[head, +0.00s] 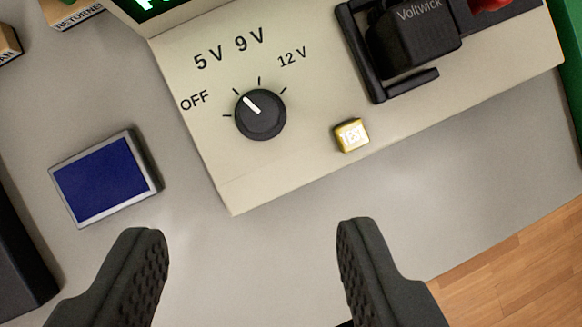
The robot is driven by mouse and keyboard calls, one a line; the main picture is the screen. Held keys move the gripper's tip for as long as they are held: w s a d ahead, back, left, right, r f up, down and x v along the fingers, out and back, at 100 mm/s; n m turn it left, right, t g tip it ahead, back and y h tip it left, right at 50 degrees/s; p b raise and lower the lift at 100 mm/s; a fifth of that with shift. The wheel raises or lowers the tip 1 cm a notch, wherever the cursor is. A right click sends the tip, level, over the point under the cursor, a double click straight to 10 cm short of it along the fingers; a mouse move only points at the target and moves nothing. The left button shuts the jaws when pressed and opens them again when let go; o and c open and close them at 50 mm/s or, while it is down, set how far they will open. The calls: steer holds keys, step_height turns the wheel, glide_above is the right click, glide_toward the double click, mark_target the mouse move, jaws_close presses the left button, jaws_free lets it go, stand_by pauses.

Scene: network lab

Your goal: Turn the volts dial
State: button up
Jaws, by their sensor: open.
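The volts dial (261,115) is a round black knob with a white pointer line, on the sloped face of a cream tester box (220,150). Labels OFF, 5 V, 9 V and 12 V stand around it, with tick marks. The white line points up and to the left, at about the tick by 5 V. My gripper (256,250) is open and empty, its two dark ribbed fingers apart at the bottom of the view. The fingertips are below the dial and the box's front edge, not touching the dial.
A black Voltwick adapter (412,38) rests in a black holder (408,86) at upper right. A blue-topped block (104,180) lies on the grey table (200,262) left of the box. Wooden floor (520,270) shows lower right.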

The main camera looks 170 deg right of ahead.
mark_target(257, 118)
steer(key=x, duration=1.3)
steer(key=shift+w+f, duration=0.1)
steer(key=shift+f, duration=0.2)
steer(key=c, duration=1)
